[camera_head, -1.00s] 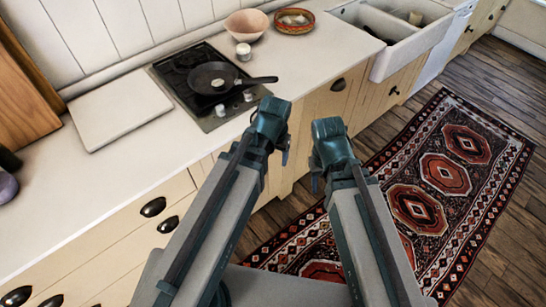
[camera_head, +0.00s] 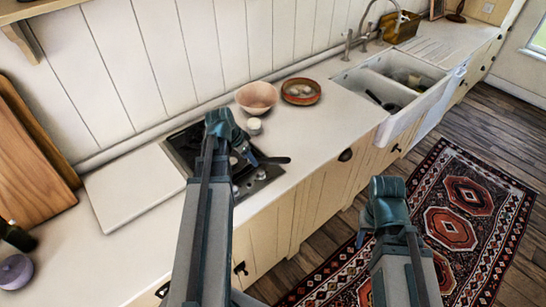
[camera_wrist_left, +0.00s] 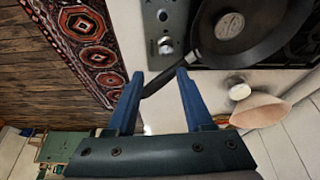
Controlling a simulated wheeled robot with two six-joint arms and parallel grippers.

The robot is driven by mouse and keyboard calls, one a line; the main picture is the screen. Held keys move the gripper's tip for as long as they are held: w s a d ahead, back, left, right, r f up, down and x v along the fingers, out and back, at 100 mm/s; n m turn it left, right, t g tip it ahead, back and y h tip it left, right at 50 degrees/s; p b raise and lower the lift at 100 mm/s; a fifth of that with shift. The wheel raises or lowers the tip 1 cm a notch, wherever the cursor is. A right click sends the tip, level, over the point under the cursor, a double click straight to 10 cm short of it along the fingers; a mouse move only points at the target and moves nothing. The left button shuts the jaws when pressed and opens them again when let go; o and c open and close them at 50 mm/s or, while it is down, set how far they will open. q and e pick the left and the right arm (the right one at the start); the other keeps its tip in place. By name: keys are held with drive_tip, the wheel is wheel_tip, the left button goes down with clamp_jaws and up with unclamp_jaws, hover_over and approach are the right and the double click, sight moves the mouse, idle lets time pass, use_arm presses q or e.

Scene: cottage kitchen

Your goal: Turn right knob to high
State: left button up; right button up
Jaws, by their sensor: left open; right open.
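The black stove (camera_head: 178,150) is set into the counter, and a front panel carries its knobs. The right knob (camera_wrist_left: 165,45) shows in the left wrist view, beyond the fingertips and apart from them; a second knob (camera_wrist_left: 163,15) is above it there. A dark frying pan (camera_wrist_left: 275,38) sits on the stove. Its handle (camera_head: 275,160) points right, and in the left wrist view it runs between my left fingers. My left gripper (camera_head: 248,155) is open above the stove and hides much of it in the head view. My right gripper (camera_head: 364,238) is open over the floor.
A small white jar (camera_head: 254,126), a pink bowl (camera_head: 256,97) and an orange dish (camera_head: 301,92) stand right of the stove. A white board (camera_head: 130,185) lies left of it. The double sink (camera_head: 400,90) is further right. A patterned rug (camera_head: 455,215) covers the floor.

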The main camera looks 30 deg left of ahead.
sight(261, 172)
use_arm(q)
drive_tip(key=b+x, duration=0.8)
drive_tip(key=x, duration=0.1)
drive_tip(key=w+a+b+x, duration=0.1)
drive_tip(key=b+x, duration=0.3)
drive_tip(key=shift+b, duration=0.35)
clamp_jaws()
